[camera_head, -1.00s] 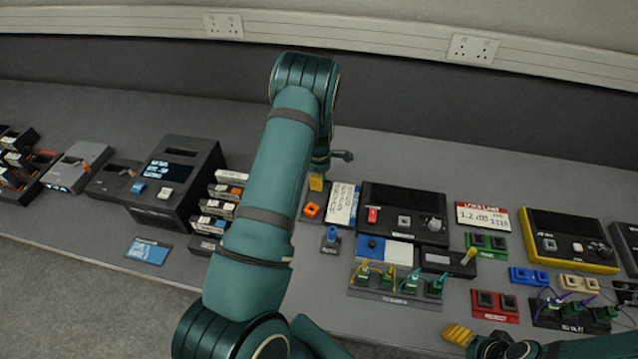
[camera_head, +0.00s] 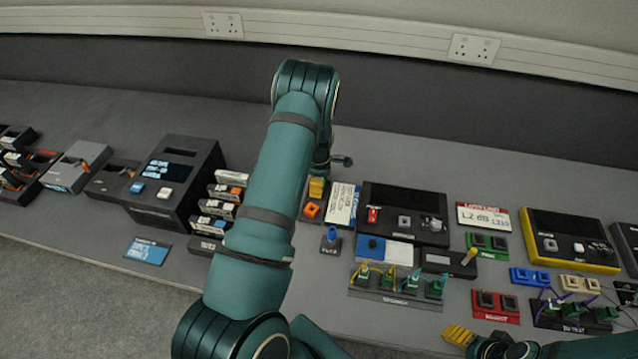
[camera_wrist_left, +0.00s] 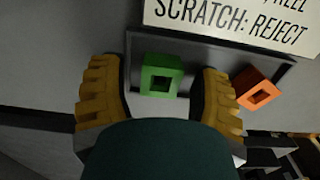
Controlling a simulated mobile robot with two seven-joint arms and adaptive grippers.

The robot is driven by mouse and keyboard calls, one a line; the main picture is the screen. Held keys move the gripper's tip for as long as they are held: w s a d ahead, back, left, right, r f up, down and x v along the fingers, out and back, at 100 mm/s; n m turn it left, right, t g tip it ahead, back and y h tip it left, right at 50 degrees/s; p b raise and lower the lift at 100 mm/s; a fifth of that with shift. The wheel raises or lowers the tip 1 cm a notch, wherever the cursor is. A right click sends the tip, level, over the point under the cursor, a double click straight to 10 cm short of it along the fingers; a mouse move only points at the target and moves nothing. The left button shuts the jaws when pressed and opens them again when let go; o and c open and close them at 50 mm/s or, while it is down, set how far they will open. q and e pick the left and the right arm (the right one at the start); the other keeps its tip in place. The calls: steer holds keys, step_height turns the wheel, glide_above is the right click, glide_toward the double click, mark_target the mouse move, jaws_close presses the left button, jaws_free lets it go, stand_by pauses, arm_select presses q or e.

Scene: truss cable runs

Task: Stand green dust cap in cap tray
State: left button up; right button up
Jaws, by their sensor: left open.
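The green dust cap (camera_wrist_left: 162,75) is a small square block with a square hole, seen in the left wrist view between my left fingers. It looks to be in the dark cap tray (camera_wrist_left: 205,45), with its hole facing the camera. In the head view my gripper and arm hide it. My left gripper (camera_wrist_left: 160,92) is open, one yellow finger on each side of the cap; its fingers also show in the head view (camera_head: 317,187). An orange cap (camera_wrist_left: 257,89) sits tilted to the right of the right finger. My right gripper (camera_head: 459,335) shows only partly at the bottom edge.
A white printed card (camera_wrist_left: 235,18) lies beside the tray. A black device (camera_head: 405,212) stands to the right, and a dark box with a screen (camera_head: 177,180) to the left. A blue-topped post (camera_head: 332,235) stands in front. The bench behind is clear.

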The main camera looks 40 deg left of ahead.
arm_select(q)
step_height(320, 180, up, 12)
steer(key=shift+p, duration=0.4)
steer(key=shift+s, duration=0.1)
stand_by(0.5)
